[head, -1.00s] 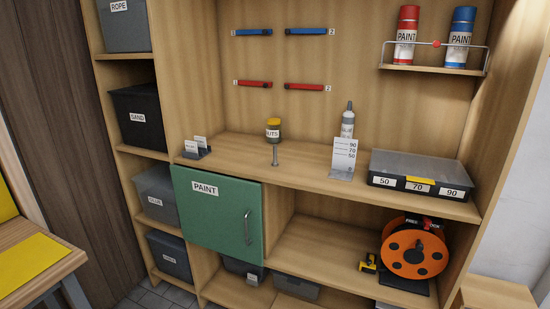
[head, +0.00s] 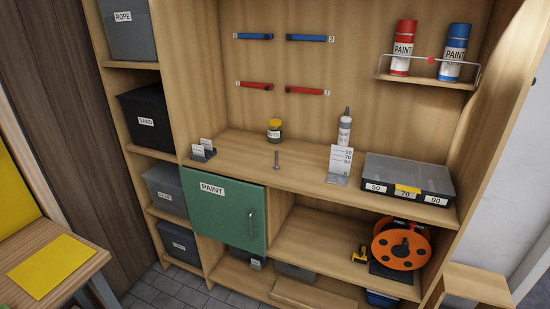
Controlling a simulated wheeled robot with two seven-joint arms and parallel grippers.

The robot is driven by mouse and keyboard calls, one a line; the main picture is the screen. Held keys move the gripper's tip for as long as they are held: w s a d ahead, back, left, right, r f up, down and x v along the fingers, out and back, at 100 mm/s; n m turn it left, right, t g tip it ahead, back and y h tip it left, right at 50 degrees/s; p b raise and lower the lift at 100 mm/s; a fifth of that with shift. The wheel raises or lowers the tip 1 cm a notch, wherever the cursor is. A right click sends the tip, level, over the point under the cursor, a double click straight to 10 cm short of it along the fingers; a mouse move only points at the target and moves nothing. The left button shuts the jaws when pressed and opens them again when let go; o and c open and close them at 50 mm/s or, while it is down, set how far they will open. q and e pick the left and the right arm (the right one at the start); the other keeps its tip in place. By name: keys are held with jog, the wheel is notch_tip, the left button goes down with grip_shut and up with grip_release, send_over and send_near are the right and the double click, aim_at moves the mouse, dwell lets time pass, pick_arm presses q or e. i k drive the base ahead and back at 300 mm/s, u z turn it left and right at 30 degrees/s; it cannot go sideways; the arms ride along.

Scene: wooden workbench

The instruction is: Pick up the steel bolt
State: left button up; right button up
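The steel bolt (head: 277,160) stands upright on the wooden workbench top (head: 245,151), near its front edge and right of the middle of the green door. It is small and grey with a wider head at the top. A jar with a yellow lid (head: 274,130) stands behind it, apart from it. Neither of my grippers shows in the head view.
A grey label holder (head: 203,150) stands left of the bolt. A green cabinet door (head: 224,212) is below. The top around the bolt is clear.

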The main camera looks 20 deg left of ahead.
aim_at(276, 167)
jog(key=z, duration=0.15)
jog(key=k, duration=0.3)
jog(key=u, duration=1.35)
jog(key=i, duration=1.25)
jog(key=z, duration=0.35)
jog(key=i, duration=1.1)
jog(key=z, duration=0.85)
